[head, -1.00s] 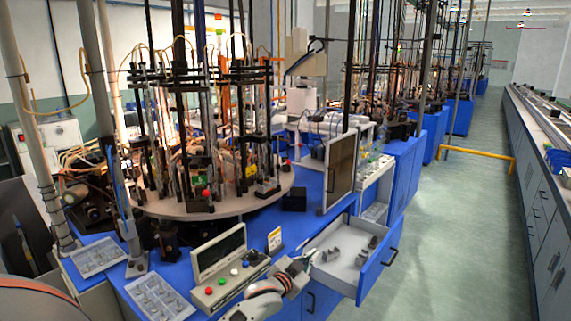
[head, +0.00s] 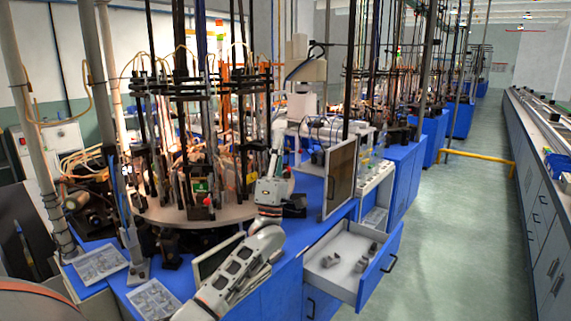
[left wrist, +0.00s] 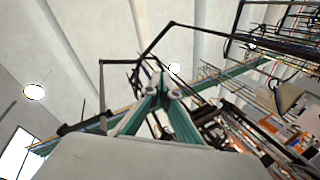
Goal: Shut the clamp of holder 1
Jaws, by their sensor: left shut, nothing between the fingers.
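The round turntable (head: 160,213) carries several upright holders with dark posts, rods and clamps. I cannot tell which one is holder 1, nor whether its clamp is open or shut. My left arm rises from the bottom in the head view, with the left gripper (head: 279,135) pointing up at the right side of the turntable. In the left wrist view the left gripper (left wrist: 164,90) is shut and empty, its fingers meeting in front of the ceiling. Dark rods and clamp arms show around and beyond it there. Whether it touches any of them cannot be told. My right gripper is out of view.
An open drawer (head: 325,276) with small grey parts stands right of my arm. Grey trays (head: 153,300) lie at the front left. A control panel is mostly hidden by my arm.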

